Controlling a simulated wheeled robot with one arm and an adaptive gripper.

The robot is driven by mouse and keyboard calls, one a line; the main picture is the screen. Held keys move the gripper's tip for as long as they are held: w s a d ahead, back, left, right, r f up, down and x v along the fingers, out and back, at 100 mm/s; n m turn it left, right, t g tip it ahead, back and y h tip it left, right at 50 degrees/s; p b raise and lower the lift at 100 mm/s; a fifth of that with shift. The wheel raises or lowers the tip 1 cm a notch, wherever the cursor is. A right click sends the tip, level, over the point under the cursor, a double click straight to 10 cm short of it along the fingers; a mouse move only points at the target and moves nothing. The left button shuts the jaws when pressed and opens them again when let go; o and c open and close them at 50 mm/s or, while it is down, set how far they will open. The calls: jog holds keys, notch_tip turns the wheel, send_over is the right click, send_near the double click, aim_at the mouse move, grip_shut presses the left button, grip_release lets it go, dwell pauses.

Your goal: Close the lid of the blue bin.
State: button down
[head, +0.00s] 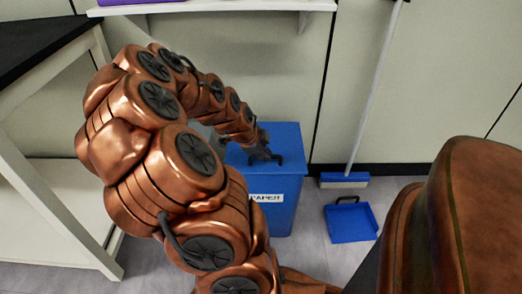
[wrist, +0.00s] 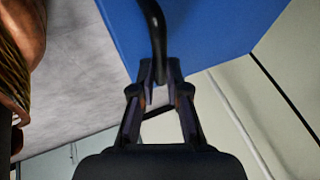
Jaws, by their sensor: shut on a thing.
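The blue bin (head: 283,210) stands on the floor against the wall, with a white "PAPER" label on its front. Its blue lid (head: 285,137) lies across the top and looks about flat. I see no gap, though my arm hides the left part of the bin. The lid also fills the top of the wrist view (wrist: 215,30). My gripper (head: 262,154) is at the lid's black handle (head: 279,159). In the wrist view, the fingers (wrist: 160,88) are closed around the handle (wrist: 155,30).
A blue dustpan (head: 351,223) and a broom (head: 345,180) with a long pole are right of the bin. A dark-topped table (head: 40,45) stands at the left, and a white shelf (head: 225,7) is on the wall above. Some floor in front is clear.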

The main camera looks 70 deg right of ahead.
jog(key=shift+s+a+f+y, duration=0.35)
jog(key=shift+a+f, duration=0.3)
jog(key=shift+f, duration=0.15)
jog(key=c, duration=1.4)
grip_release()
jog(key=shift+o, duration=1.1)
jog(key=shift+w+d+r, duration=0.1)
jog(key=shift+d, duration=0.05)
jog(key=shift+d+r, duration=0.1)
jog(key=shift+w+d+r, duration=0.15)
jog(key=shift+r, duration=0.05)
jog(key=v, duration=1.2)
jog(key=shift+a, duration=0.3)
jog(key=shift+f, duration=0.15)
